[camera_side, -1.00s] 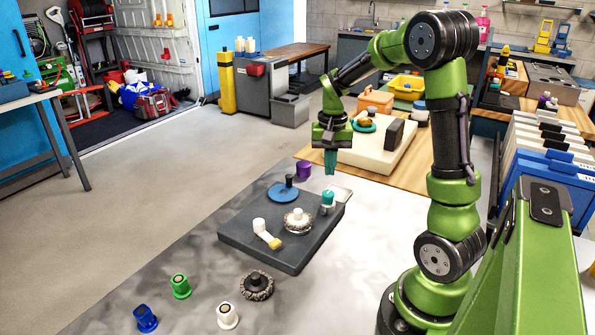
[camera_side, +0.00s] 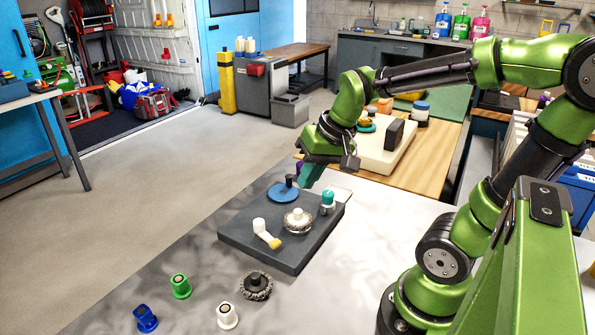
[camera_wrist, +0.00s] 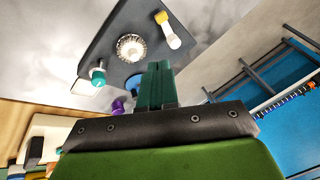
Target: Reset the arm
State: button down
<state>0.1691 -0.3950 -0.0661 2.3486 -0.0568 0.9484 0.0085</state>
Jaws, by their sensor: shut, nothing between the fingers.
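My gripper (camera_side: 312,175) is shut and empty, with its teal fingers together. In the side view it is tilted, above the far edge of a dark grey board (camera_side: 240,235). The board carries a blue disc brush (camera_side: 283,192), a round bristle brush (camera_side: 297,221), a white-handled brush with a yellow tip (camera_side: 267,235) and a teal-topped piece (camera_side: 327,202). In the wrist view the shut fingers (camera_wrist: 156,82) point towards the board (camera_wrist: 140,20), with the bristle brush (camera_wrist: 131,47) beyond them. The purple piece is mostly hidden behind my gripper in the side view, but shows in the wrist view (camera_wrist: 118,106).
A green cup (camera_side: 180,286), a blue cup (camera_side: 145,319), a white cup (camera_side: 227,316) and a dark bristle brush (camera_side: 256,285) stand on the table in front of the board. A cream block (camera_side: 385,152) with several items sits on the wooden surface (camera_side: 430,170) behind.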

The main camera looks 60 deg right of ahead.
jog(key=s+a+r+n+t+y, duration=0.1)
jog(key=s+a+r+n+t, duration=0.1)
jog(key=a, duration=0.5)
jog(key=shift+s+r+n, duration=0.5)
jog(key=shift+s+r, duration=0.25)
jog(key=shift+s, duration=0.4)
jog(key=c, duration=1.8)
grip_release()
